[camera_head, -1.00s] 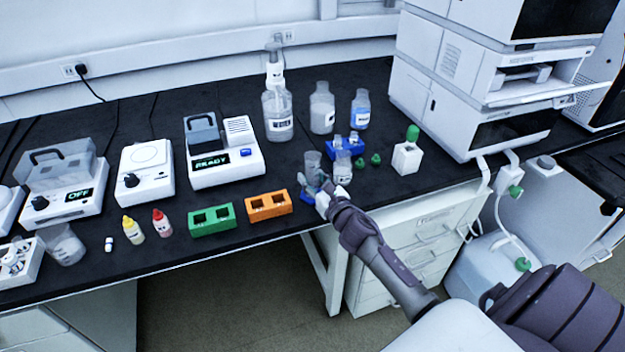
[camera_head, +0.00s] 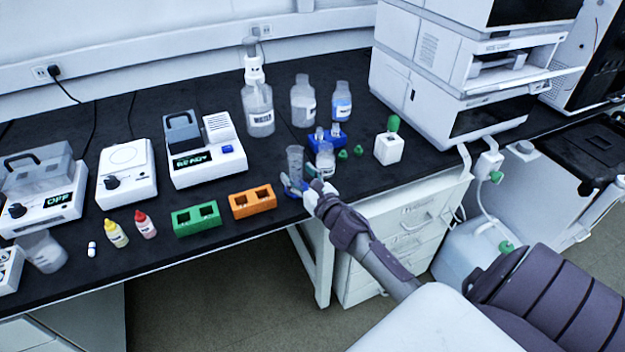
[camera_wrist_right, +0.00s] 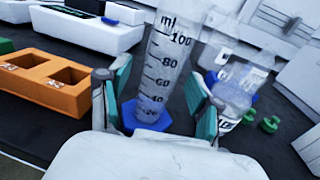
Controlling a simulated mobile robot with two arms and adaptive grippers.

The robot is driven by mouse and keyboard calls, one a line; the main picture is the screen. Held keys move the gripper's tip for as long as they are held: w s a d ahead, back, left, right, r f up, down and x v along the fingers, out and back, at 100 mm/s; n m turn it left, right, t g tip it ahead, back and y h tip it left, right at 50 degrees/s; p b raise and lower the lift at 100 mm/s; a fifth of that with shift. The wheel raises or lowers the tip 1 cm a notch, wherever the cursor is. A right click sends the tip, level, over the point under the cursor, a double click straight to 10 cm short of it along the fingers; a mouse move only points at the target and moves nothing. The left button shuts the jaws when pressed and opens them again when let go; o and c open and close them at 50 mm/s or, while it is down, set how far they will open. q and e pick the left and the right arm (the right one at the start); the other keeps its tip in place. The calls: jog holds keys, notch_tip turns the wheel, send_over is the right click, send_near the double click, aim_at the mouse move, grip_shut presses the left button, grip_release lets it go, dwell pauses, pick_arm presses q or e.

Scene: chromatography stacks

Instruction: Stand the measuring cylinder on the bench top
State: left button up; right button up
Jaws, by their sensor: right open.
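The measuring cylinder (camera_head: 295,162) is clear, with a blue hexagonal base, and stands upright on the black bench top (camera_head: 262,165) near its front edge. In the right wrist view the cylinder (camera_wrist_right: 162,65) shows its scale up to 100 ml, and its blue base (camera_wrist_right: 146,118) looks set on the bench. Its top is cut off there. My right gripper (camera_head: 304,189) is low at the cylinder, with its teal-padded fingers spread on either side of it. Gaps show between the fingers and the cylinder near the base. My left gripper is out of view.
Just right of the cylinder are a labelled clear bottle (camera_head: 325,160) and a blue rack (camera_head: 327,138), close to one finger. An orange block (camera_head: 252,203) lies to the left. A white box-shaped bottle (camera_head: 389,148) stands further right.

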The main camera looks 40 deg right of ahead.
jog(key=s, duration=1)
jog(key=shift+s+a+b, duration=0.15)
jog(key=shift+a+b, duration=0.25)
jog(key=shift+b, duration=0.05)
jog(key=s+a+f+m+g, duration=0.1)
jog(key=s+f+m+g, duration=0.4)
jog(key=f, duration=0.7)
jog(key=s+a+f+m+g, duration=0.15)
jog(key=s+f+m, duration=0.25)
jog(key=f+m, duration=0.5)
jog(key=s+a+f+m+g, duration=0.2)
jog(key=s+f+m+g, duration=0.15)
jog(key=f, duration=1.05)
jog(key=s+a+f+m+g, duration=0.2)
jog(key=s+f+m, duration=0.3)
jog(key=s, duration=0.4)
jog(key=s+a+f+m+g, duration=0.2)
jog(key=s+f+m, duration=0.3)
jog(key=s, duration=0.5)
jog(key=s+a+f+m+g+y, duration=0.1)
jog(key=s+a+f+m+g, duration=0.2)
jog(key=s, duration=0.6)
notch_tip(320, 180, down, 3)
jog(key=shift+s+a+f+m, duration=0.1)
jog(key=shift+s+a+m, duration=0.15)
jog(key=shift+a+m, duration=0.75)
jog(key=shift+d, duration=0.15)
